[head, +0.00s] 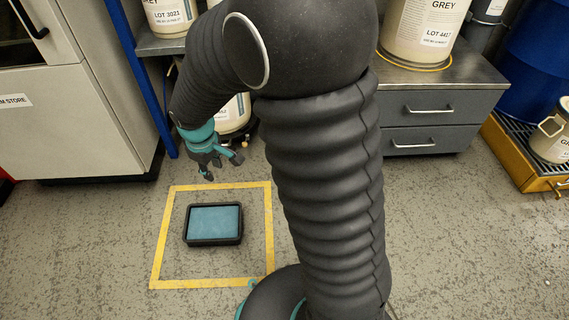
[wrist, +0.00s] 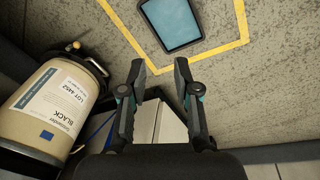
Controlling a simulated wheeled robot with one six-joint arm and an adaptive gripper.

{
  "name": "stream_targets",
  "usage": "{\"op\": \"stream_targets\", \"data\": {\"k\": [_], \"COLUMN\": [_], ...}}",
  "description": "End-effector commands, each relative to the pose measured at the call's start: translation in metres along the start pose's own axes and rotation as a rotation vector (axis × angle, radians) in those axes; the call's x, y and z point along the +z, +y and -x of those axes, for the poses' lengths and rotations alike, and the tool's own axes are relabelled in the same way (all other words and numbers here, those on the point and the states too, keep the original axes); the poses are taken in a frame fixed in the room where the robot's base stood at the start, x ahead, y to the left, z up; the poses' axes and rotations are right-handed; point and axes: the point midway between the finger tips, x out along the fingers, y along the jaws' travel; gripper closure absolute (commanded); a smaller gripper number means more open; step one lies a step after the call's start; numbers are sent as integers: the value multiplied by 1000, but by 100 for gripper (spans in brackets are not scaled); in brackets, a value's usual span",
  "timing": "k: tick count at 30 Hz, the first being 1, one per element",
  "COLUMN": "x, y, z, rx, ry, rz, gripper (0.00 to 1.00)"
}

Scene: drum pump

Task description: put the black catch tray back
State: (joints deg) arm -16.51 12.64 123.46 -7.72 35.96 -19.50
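The black catch tray (head: 213,241) lies flat on the floor inside a yellow taped square (head: 161,240). It has a black rim and a blue-teal inside; I cannot tell whether that is a liner or liquid. The tray also shows at the top of the wrist view (wrist: 151,27), partly cut off by the frame. My gripper (head: 216,168) hangs behind the tray in the head view, apart from it. In the wrist view my gripper (wrist: 160,72) is open, with two fingers spread and nothing between them.
A cream pail labelled BLACK, LOT 4452 (wrist: 55,108) stands close left of my gripper. A grey drawer bench (head: 440,110) carries a GREY pail (head: 422,30). A pale cabinet (head: 80,110) stands left. A yellow-edged sump (head: 520,165) is at right.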

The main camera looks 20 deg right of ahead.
Motion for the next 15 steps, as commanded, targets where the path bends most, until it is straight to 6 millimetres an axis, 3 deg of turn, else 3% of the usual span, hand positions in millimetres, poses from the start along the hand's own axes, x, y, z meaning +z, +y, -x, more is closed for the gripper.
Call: {"op": "stream_targets", "data": {"k": [1, 6, 15], "x": [10, 44, 114], "y": [6, 14, 11], "z": [20, 73, 147], "rx": [10, 31, 62], "ry": [21, 76, 176], "rz": [-43, -181, -415], "gripper": [69, 69, 69]}}
